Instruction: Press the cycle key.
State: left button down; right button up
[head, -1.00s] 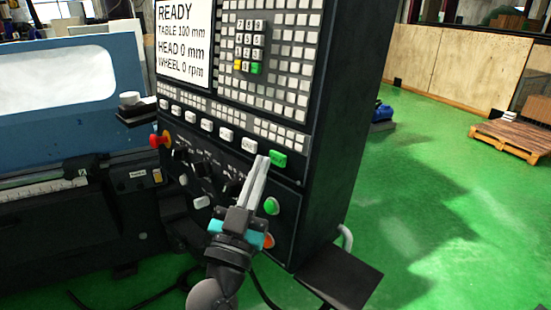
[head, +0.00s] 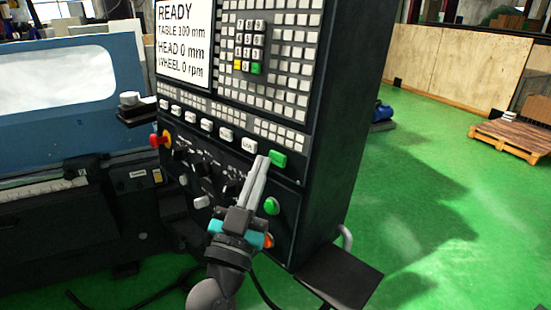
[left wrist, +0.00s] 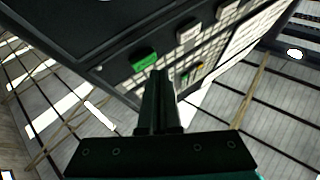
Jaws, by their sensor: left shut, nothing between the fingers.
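The green key (head: 279,159), which I take as the cycle key, is at the right end of the row of larger keys on the control panel. Its label is too small to read. My left gripper (head: 263,160) is shut and empty, its fingers pointing up at the panel, with the tips just left of the green key in the head view. In the left wrist view the green key (left wrist: 144,59) is just beyond and left of the fingertips (left wrist: 158,74). I cannot tell whether they touch. My right gripper is not in view.
Pale keys, such as the one beside the green key (head: 249,145), line the row. A round green button (head: 271,206) and a partly hidden orange-red button (head: 268,241) are below. A red stop knob (head: 158,139) is left. The screen (head: 184,40) reads READY.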

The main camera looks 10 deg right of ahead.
pick_arm(q)
jog(key=shift+w+d, duration=0.1)
jog(key=shift+w+d+f, duration=0.1)
jog(key=shift+w+d, duration=0.1)
